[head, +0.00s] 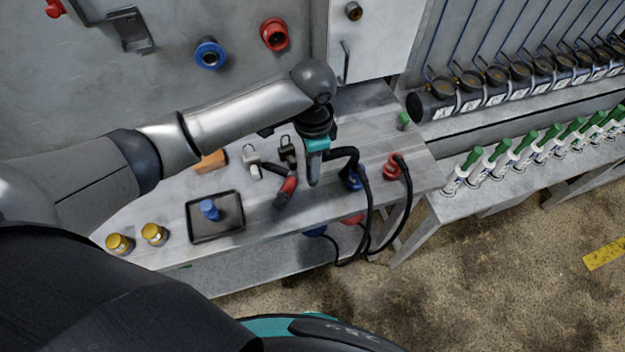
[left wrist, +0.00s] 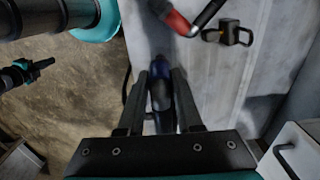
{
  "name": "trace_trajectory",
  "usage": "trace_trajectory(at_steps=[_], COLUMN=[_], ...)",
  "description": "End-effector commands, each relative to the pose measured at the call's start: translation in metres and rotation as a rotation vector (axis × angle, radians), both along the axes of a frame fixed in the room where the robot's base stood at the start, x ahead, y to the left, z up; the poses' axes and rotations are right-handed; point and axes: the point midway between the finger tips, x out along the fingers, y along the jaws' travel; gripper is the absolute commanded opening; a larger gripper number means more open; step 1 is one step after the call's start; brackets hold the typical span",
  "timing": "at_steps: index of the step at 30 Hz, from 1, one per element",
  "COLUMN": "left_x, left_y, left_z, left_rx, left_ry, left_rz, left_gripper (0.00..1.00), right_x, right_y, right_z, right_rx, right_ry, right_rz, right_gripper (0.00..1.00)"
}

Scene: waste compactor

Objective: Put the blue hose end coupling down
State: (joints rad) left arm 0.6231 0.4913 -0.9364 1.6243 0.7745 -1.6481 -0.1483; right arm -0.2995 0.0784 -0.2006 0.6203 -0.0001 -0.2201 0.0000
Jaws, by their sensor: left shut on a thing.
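The blue hose end coupling (head: 352,181) is near the front right part of the grey table (head: 250,180), with a black hose (head: 367,215) looping off the front edge. In the left wrist view the blue coupling (left wrist: 160,94) lies between the fingers of my left gripper (left wrist: 160,78), which is shut on it. Whether the coupling touches the tabletop is hard to tell. My right gripper seems to show small and dark at the left edge of the left wrist view (left wrist: 25,71); its jaws cannot be made out.
A red hose coupling (head: 392,168) stands just right of the blue one. Blue (head: 210,55) and red (head: 274,34) ports are on the wall.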

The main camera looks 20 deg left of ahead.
Motion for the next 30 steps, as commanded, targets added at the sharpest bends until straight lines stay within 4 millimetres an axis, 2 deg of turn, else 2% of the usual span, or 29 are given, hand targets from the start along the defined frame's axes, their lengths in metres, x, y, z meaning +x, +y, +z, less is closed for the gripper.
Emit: trace_trajectory(at_steps=[1,3,8,15,24,25,30], left_x=[0.0,0.0,0.0,0.0,0.001,0.0,0.0], left_y=[0.0,0.0,0.0,-0.001,0.0,0.0,0.0], left_z=[-0.011,-0.02,-0.032,-0.066,-0.07,-0.07,-0.07], left_rx=[0.0,0.001,0.0,0.0,-0.001,0.0,0.0], left_ry=[0.001,-0.001,-0.001,-0.001,-0.003,-0.002,-0.002], left_rz=[0.001,-0.001,0.0,-0.001,-0.001,-0.001,-0.001], left_gripper=[0.0,0.0,0.0,0.0,0.0,0.36,0.55], right_x=[0.0,0.0,0.0,0.0,-0.001,-0.001,0.0], right_y=[0.0,0.0,0.0,0.0,0.0,0.0,0.0], right_z=[-0.002,-0.004,-0.005,-0.011,-0.011,-0.011,-0.011], right_rx=[0.0,0.0,0.0,0.0,0.0,0.0,0.0], right_ry=[0.0,0.0,0.0,0.001,0.001,0.001,0.001], right_rz=[0.0,0.0,0.0,0.0,0.0,0.0,0.0], right_gripper=[0.0,0.0,0.0,0.0,0.0,0.0,0.0])
